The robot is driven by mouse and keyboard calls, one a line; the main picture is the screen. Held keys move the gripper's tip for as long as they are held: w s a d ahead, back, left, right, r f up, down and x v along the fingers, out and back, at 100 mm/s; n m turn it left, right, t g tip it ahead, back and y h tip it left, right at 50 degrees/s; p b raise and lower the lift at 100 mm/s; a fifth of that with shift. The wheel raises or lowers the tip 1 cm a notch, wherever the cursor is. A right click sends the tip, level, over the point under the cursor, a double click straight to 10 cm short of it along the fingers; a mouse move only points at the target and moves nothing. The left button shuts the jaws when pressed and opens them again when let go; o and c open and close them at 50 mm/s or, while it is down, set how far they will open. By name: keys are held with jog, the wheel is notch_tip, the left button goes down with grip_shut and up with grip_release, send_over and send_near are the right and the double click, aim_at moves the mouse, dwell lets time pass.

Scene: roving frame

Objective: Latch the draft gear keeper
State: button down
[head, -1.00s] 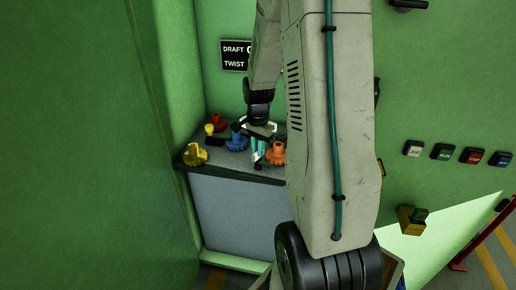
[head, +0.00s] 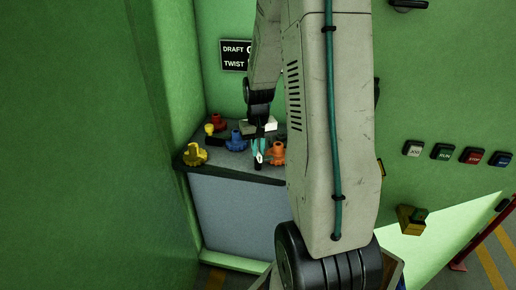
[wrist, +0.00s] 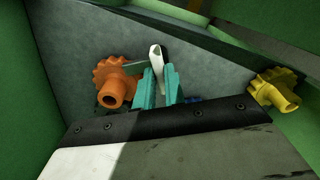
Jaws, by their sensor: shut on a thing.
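My gripper (wrist: 158,88) has two teal fingers, shut on a slim pale piece (wrist: 156,58) that stands up between them. In the head view my gripper (head: 260,150) is low over the grey bench top (head: 228,160), just left of an orange knob (head: 277,152). The orange knob (wrist: 116,88) is left of the fingers in the wrist view, apart from them. The lower end of the pale piece is hidden by the fingers. A dark sign (head: 235,55) reading "DRAFT" and "TWIST" is partly hidden by my arm.
A blue knob (head: 236,141), a red knob (head: 217,122) and yellow knobs (head: 195,155) stand on the bench left of my gripper. Green walls close in at left and behind.

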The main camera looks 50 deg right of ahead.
jog(key=shift+n, duration=1.7)
jog(key=c, duration=1.5)
grip_release()
jog(key=shift+r, duration=0.1)
notch_tip(320, 180, up, 8)
jog(key=shift+f, duration=0.15)
